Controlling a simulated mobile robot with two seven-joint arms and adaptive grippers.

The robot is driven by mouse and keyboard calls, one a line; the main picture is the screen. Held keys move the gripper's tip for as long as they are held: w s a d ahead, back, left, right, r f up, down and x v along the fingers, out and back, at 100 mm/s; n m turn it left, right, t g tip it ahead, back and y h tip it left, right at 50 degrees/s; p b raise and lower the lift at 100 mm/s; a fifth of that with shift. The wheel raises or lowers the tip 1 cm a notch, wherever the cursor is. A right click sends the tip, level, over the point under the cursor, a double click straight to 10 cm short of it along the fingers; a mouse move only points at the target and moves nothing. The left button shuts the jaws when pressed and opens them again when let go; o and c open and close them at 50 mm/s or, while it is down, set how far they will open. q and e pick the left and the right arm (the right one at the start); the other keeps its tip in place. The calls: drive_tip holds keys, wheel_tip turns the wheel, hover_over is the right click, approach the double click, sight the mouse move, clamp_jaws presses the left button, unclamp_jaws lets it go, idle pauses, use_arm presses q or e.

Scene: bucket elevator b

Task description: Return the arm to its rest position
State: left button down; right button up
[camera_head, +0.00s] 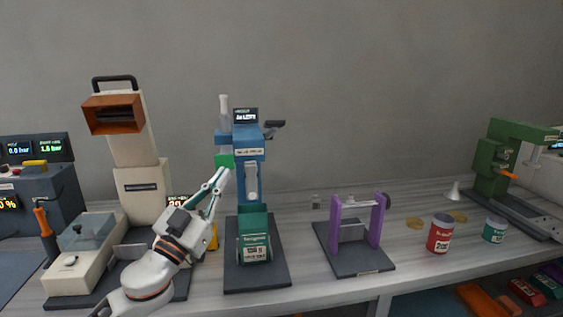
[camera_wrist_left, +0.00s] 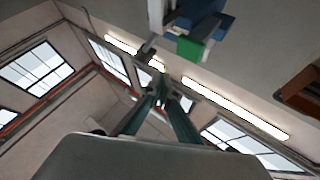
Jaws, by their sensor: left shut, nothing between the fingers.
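My left gripper (camera_head: 219,179) is raised over the bench in the head view, its slim teal fingers pointing up and to the right. The fingertips are together with nothing between them, just left of the blue and green machine (camera_head: 249,170). In the left wrist view the gripper's fingers (camera_wrist_left: 160,92) converge below the machine's green block (camera_wrist_left: 190,47). I cannot tell whether the fingertips touch that machine. My white left arm comes in from the bottom left. My right gripper is in neither view.
A cream machine with an orange hood (camera_head: 113,114) stands left of my arm. A purple frame (camera_head: 360,225), a red can (camera_head: 440,234), a teal can (camera_head: 494,230) and a green machine (camera_head: 500,155) stand to the right. The bench (camera_head: 310,285) is clear at its front middle.

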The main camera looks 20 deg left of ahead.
use_arm(q)
drive_tip(key=s+d+f+g+y, duration=0.1)
drive_tip(key=s+d+f+g, duration=0.15)
drive_tip(key=f, duration=1.25)
drive_tip(key=s+d+f+g, duration=0.2)
drive_tip(key=f+g, duration=0.2)
drive_tip(key=f, duration=1.1)
drive_tip(key=s+d+f+g, duration=0.2)
drive_tip(key=s+d+f, duration=0.2)
drive_tip(key=s+f, duration=0.2)
drive_tip(key=s+d+f+g+h, duration=0.1)
drive_tip(key=s+d+f, duration=0.3)
drive_tip(key=f, duration=0.5)
drive_tip(key=s+d+f+g, duration=0.3)
drive_tip(key=s+d+f, duration=0.1)
drive_tip(key=s+f, duration=0.4)
drive_tip(key=shift+m, duration=0.3)
